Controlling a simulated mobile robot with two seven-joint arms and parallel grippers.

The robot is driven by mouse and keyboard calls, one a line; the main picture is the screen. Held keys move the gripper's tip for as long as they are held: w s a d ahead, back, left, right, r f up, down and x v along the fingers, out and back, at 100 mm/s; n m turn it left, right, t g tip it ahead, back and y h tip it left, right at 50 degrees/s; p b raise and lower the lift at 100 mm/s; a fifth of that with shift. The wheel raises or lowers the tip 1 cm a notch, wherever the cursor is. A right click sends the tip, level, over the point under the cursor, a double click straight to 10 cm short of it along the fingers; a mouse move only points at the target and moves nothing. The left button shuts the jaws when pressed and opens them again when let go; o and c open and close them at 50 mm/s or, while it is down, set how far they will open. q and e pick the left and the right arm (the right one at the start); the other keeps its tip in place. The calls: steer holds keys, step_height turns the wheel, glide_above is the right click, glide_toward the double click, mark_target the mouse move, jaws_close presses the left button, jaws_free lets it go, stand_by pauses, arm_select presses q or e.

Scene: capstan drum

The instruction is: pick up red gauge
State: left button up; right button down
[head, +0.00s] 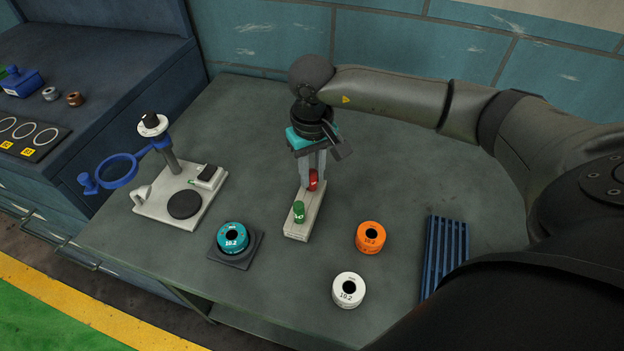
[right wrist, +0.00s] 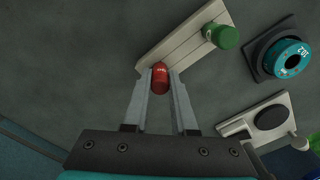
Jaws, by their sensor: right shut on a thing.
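The red gauge (head: 313,180) is a small red cylinder at the far end of a pale narrow block (head: 297,232). My right gripper (head: 313,182) comes down over it from above, with its fingers on either side of the gauge. In the right wrist view the red gauge (right wrist: 160,78) sits between the two fingertips (right wrist: 160,76), and the gripper is shut on it. The gauge is at the block; I cannot tell whether it still touches it. A green gauge (head: 298,211) stands at the near end of the same block. My left gripper is not in view.
A teal ring (head: 232,236) sits on a dark square pad. An orange ring (head: 370,237) and a white ring (head: 348,290) stand on the table. A white-based stand (head: 150,205) with a blue hoop is at left, a blue slotted rack (head: 445,258) at right.

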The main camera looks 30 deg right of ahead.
mark_target(312, 171)
steer(key=shift+r, duration=0.1)
stand_by(0.4)
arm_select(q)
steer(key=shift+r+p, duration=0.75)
arm_select(e)
step_height(312, 171, up, 20)
